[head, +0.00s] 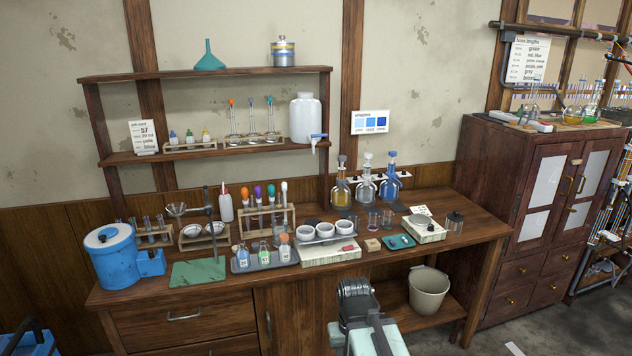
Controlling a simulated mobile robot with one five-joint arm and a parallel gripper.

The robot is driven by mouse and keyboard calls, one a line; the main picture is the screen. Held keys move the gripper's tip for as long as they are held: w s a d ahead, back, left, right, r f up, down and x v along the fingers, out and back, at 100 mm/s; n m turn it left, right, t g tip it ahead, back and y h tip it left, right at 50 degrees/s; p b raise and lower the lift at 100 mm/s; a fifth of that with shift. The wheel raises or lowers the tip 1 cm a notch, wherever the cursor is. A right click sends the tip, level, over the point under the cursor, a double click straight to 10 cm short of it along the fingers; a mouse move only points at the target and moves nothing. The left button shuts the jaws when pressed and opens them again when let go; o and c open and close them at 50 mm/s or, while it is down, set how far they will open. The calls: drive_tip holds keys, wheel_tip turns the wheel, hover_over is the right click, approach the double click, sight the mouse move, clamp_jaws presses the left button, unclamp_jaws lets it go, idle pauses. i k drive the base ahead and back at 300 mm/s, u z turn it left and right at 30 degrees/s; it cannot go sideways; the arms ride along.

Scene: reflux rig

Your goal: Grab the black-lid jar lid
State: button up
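The black-lid jar (455,222) is a small clear glass jar. It stands upright at the right end of the wooden bench top. Its dark lid (455,215) sits on top of the jar. My gripper (355,288) is the dark end of my arm at the bottom middle, in front of the bench and well to the left of and nearer than the jar. Its fingers cannot be made out, so whether it is open or shut does not show. The jar is in clear view.
A scale (423,229) stands just left of the jar, with a teal tray (401,241) beside it. Three stoppered bottles (365,185) stand behind to the left. A bucket (428,289) sits on the low shelf. A dark cabinet (535,210) stands to the right.

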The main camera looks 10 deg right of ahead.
sight(456, 216)
drive_tip(key=i, duration=0.85)
drive_tip(key=z, duration=2.4)
drive_tip(key=i, duration=1.3)
drive_tip(key=u, duration=3.25)
drive_tip(key=i, duration=0.15)
drive_tip(key=u, duration=0.55)
